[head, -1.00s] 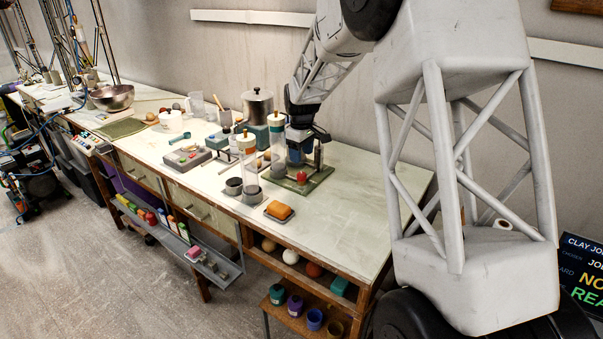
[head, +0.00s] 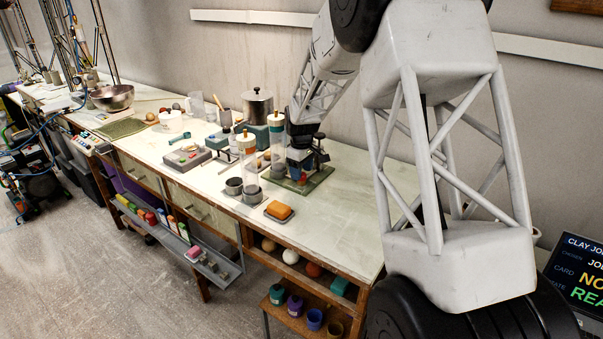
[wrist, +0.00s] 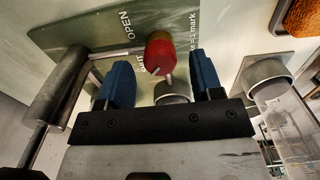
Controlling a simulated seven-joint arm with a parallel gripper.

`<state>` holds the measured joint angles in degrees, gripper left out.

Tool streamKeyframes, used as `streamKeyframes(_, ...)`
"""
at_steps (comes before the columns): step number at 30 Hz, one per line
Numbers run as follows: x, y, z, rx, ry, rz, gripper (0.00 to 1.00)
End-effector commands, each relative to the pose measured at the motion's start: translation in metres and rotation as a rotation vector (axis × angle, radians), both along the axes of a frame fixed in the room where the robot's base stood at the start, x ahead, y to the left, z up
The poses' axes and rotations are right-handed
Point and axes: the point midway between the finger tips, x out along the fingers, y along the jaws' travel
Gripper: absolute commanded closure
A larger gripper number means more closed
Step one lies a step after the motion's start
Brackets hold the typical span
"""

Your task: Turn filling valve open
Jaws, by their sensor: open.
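The valve's red knob (wrist: 160,52) stands over a green panel (wrist: 75,35) with the white words OPEN and SHUT in the wrist view. My gripper (wrist: 160,64) is open, with one blue finger on each side of the knob. The knob lies between the fingers near their tips, and a gap shows on both sides. In the head view my gripper (head: 303,160) is low over the green board (head: 312,183) on the bench and largely hides the knob.
A grey cylinder with a rod (wrist: 62,85) is close left of my gripper. A clear tube in a grey collar (wrist: 285,105) is at right. The bench's front right is clear.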

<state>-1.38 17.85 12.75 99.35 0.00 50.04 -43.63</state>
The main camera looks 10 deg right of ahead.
Motion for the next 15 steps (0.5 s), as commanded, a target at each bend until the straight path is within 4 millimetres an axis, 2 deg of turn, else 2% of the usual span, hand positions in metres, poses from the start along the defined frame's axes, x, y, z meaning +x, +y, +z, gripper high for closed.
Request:
streamKeyframes(6, -0.0004, 0.0, -0.011, 0.0, 0.001, 0.0, 0.4)
streamKeyframes(15, -0.0004, 0.0001, -0.0118, 0.0, 0.0, 0.0, 0.42)
